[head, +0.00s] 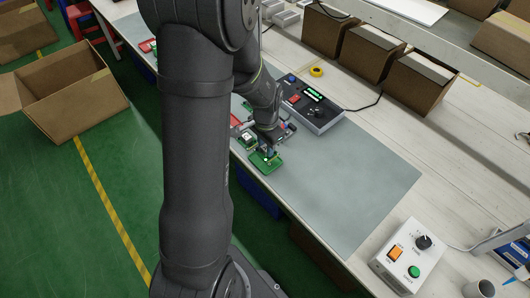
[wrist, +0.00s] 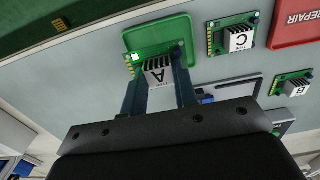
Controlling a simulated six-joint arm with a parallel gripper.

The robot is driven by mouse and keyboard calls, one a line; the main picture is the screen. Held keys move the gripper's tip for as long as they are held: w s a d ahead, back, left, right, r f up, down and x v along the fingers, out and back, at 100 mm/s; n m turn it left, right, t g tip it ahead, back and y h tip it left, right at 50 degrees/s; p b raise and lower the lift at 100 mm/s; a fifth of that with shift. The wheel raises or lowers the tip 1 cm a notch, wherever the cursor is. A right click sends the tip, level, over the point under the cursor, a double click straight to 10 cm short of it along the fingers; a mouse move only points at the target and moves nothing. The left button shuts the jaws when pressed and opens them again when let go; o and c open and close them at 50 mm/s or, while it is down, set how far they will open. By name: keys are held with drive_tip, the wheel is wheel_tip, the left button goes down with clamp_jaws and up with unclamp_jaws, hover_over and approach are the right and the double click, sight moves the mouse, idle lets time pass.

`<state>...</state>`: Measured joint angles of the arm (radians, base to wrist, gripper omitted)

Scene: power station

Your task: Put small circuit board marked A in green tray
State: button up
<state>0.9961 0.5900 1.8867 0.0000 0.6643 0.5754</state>
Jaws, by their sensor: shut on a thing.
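My gripper (wrist: 160,85) is shut on the small circuit board marked A (wrist: 158,72), a green board with dark fins and a white label. The board is over the green tray (wrist: 132,39); I cannot tell whether it touches the tray floor. A light patch shows at the board's left side. In the head view the green tray (head: 268,169) lies on the grey mat below my gripper (head: 268,146), and the held board is mostly hidden there.
Circuit board C (wrist: 236,38) and circuit board B (wrist: 292,84) lie right of the green tray in the wrist view. A red tray marked REPAIR (wrist: 292,24) lies beyond them. A test box (head: 312,105) stands behind my gripper. The mat (head: 345,180) is clear at right.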

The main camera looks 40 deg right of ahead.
sight(265, 153)
drive_tip(key=shift+w+f, duration=0.15)
drive_tip(key=shift+w, duration=0.05)
drive_tip(key=shift+f, duration=1.95)
drive_tip(key=shift+f, duration=0.2)
drive_tip(key=o, duration=1)
drive_tip(key=shift+r, duration=0.1)
wheel_tip(265, 153, up, 12)
drive_tip(key=shift+r, duration=0.1)
